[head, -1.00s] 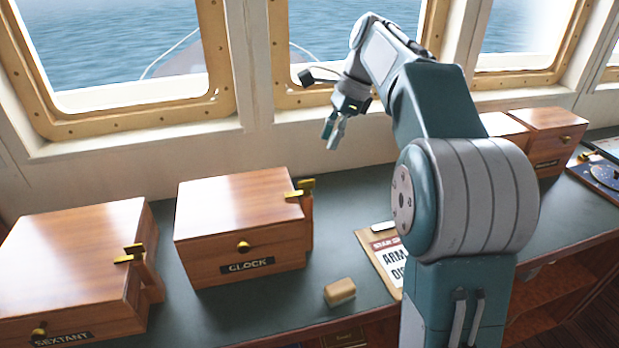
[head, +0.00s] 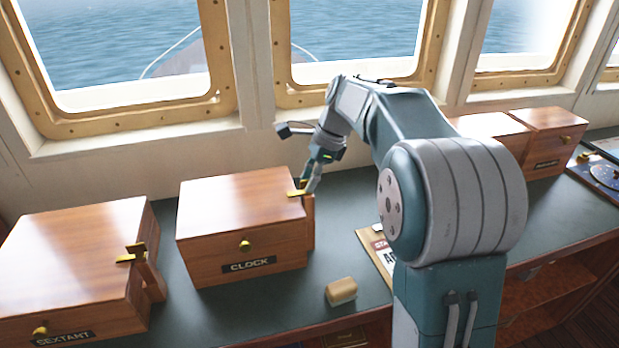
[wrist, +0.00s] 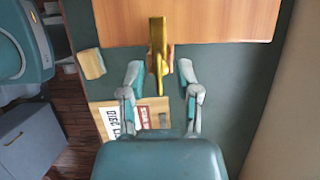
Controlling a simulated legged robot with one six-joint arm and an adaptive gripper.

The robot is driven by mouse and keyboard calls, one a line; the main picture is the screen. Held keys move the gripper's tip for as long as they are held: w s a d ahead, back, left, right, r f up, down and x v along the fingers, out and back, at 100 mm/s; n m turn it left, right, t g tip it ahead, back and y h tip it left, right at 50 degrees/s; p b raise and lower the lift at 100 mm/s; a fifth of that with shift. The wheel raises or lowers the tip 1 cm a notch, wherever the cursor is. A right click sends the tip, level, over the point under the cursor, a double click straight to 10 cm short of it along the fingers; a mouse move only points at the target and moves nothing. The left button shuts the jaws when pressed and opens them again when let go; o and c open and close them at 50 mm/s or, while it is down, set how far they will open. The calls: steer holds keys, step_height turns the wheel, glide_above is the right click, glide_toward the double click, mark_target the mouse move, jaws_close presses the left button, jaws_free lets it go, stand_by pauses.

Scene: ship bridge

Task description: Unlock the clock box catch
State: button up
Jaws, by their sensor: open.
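The wooden clock box (head: 215,226) stands on the counter with its CLOCK label and brass knob facing front. Its brass catch (head: 297,194) is on the upper right side, above a wooden post. In the wrist view the catch (wrist: 157,55) is a long brass bar reaching over the edge of the box lid (wrist: 225,20). My gripper (head: 309,190) is at the catch in the head view and partly covers it. In the wrist view my gripper (wrist: 160,72) is open, one finger on each side of the bar, with gaps visible.
The sextant box (head: 75,255) with its own catch stands to the left. A small tan block (head: 341,291) lies in front of the clock box. A sign (head: 375,248) lies right of it, partly behind my arm. More wooden boxes (head: 545,140) stand at the back right.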

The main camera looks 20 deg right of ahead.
steer(key=shift+a, duration=0.15)
jaws_close()
steer(key=shift+n, duration=0.4)
steer(key=n, duration=0.1)
steer(key=n+g, duration=0.1)
steer(key=n, duration=0.1)
steer(key=shift+w+n+g+h, duration=0.1)
steer(key=shift+n+g+h, duration=0.2)
steer(key=n+g, duration=0.1)
steer(key=n, duration=0.3)
steer(key=shift+n+h, duration=0.3)
steer(key=shift+h, duration=0.1)
steer(key=n+g+h, duration=0.1)
steer(key=n, duration=0.3)
steer(key=shift+w, duration=0.1)
steer(key=n+h, duration=0.2)
steer(key=n, duration=0.2)
steer(key=shift+n+g, duration=0.3)
steer(key=shift+g, duration=0.1)
steer(key=shift+n, duration=0.3)
